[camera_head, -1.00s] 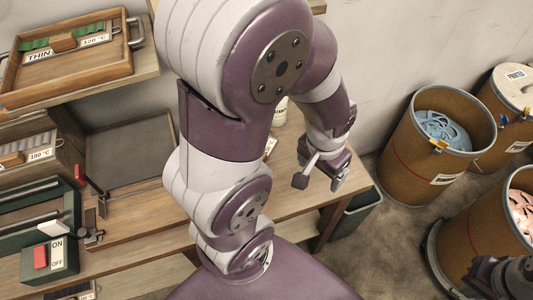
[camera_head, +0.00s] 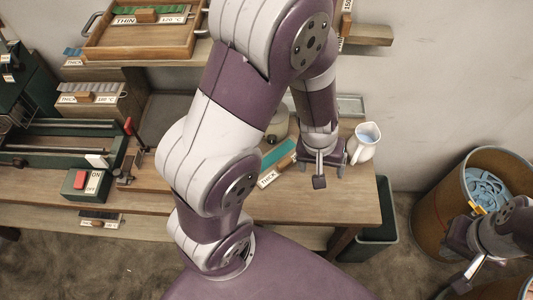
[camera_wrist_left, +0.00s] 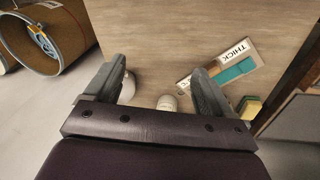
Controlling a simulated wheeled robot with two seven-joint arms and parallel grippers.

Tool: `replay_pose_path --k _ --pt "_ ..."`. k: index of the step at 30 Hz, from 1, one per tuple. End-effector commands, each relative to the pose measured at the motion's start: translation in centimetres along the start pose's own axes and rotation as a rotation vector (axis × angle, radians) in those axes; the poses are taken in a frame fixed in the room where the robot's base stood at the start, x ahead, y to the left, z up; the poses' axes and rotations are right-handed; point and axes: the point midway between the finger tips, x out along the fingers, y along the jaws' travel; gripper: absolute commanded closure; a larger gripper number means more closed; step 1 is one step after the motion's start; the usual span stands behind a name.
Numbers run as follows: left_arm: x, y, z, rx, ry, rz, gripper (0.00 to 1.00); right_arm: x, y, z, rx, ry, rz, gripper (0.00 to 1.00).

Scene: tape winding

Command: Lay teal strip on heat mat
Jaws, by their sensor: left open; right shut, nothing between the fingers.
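A teal strip (camera_head: 279,152) lies on the wooden bench beside a card reading THICK (camera_head: 268,178). In the left wrist view the strip (camera_wrist_left: 235,71) is right of my left gripper, apart from its fingers. My left gripper (camera_head: 320,168) is open and empty, low over the bench right of the strip; its fingers (camera_wrist_left: 160,75) also show in the left wrist view. A flat dark grey panel (camera_head: 163,117) at the bench's back left may be the heat mat; I cannot be sure. My right gripper (camera_head: 457,237) is shut and empty in front of the drum at right.
A white pitcher (camera_head: 364,143) stands close right of my left gripper. A green press (camera_head: 60,142) and an ON/OFF switch box (camera_head: 87,184) sit at left. A wooden THIN tray (camera_head: 150,42) is on the shelf behind. A drum (camera_head: 433,215) with blue material stands right.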

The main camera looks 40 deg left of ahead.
Motion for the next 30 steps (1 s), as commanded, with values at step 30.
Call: replay_pose_path --k 30 --pt "8.3 -8.1 -4.5 -0.939 0.351 -0.402 0.17 -5.6 0.0 -0.7 0.000 0.000 0.000 1.00"
